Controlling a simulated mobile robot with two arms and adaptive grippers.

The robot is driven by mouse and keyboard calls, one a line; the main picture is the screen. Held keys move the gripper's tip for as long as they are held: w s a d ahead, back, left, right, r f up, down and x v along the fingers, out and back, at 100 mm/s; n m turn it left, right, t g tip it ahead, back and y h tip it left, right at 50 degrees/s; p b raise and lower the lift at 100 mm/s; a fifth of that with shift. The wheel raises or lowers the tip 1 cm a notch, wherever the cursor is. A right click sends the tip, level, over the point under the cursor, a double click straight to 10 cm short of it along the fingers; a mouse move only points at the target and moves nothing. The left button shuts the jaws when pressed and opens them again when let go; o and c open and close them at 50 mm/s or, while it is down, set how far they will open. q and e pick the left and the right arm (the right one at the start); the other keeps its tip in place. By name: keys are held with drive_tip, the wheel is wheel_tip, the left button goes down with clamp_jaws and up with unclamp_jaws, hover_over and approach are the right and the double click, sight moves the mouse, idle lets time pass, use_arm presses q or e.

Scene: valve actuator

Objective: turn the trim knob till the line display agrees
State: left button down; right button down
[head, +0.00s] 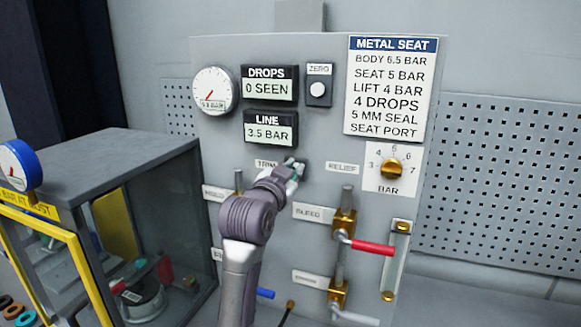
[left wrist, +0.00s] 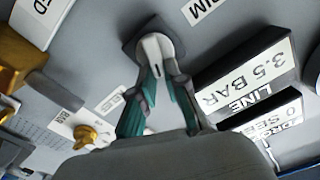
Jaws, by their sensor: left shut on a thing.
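The trim knob (left wrist: 155,52) is a pale grey knob on the panel, close in front of my left wrist camera. In the head view it is mostly hidden by my left gripper (head: 293,168), beside the TRIM label (head: 266,164). My left gripper (left wrist: 160,88) is shut on the knob, one teal-and-grey finger on each side. The line display (head: 270,130) reads 3.5 BAR; it also shows upside down in the left wrist view (left wrist: 240,85). My right gripper is not in view.
A metal seat card (head: 390,88) lists body 6.5, seat 5 and lift 4 bar. The drops display (head: 269,86) reads 0 SEEN. A brass relief knob (head: 391,169) and a red-handled valve (head: 372,247) are to the right. A grey cabinet (head: 110,165) stands left.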

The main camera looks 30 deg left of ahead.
use_arm(q)
drive_tip(key=shift+m, duration=0.6)
drive_tip(key=c, duration=1.2)
unclamp_jaws()
drive_tip(key=shift+w+f, duration=0.1)
drive_tip(key=shift+w, duration=0.05)
drive_tip(key=shift+s+d, duration=0.1)
drive_tip(key=shift+s, duration=0.1)
drive_tip(key=v, duration=0.7)
drive_tip(key=shift+s, duration=0.1)
